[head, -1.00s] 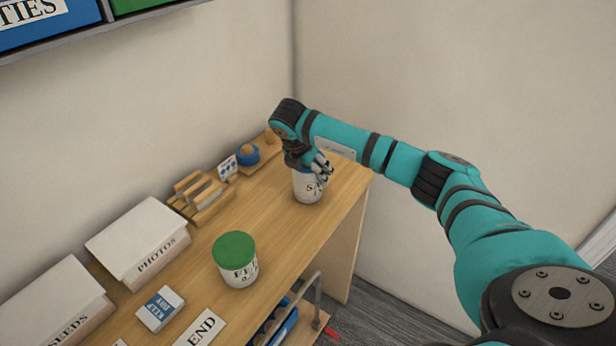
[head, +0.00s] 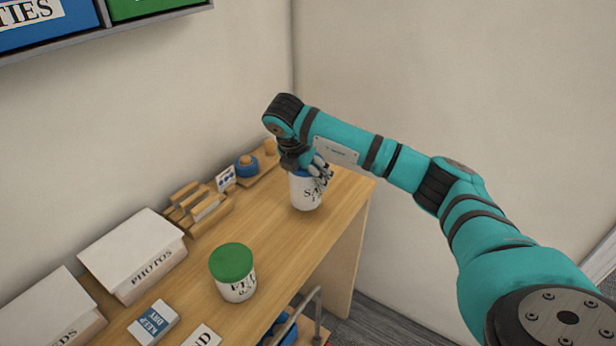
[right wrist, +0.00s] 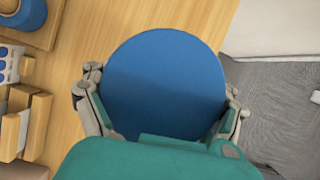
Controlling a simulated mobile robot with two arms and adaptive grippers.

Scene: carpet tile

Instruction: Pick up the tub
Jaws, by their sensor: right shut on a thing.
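A white tub with a blue lid (head: 306,194) is at the far right part of the wooden desk; part of its black lettering shows. My right gripper (head: 313,172) is shut on this tub from above, with fingers on both sides of it. In the right wrist view the round blue lid (right wrist: 165,80) fills the middle, between the grey fingers. I cannot tell whether the tub's base touches the desk. A second white tub with a green lid (head: 233,272) stands nearer on the desk, apart from the gripper. My left gripper is not in view.
A wooden rack (head: 197,207), a blue round item (head: 247,165) on a wooden stand and a PHOTOS box (head: 135,255) line the wall side. A KEEP DRY box (head: 153,322) lies near the front. Bare desk separates the two tubs.

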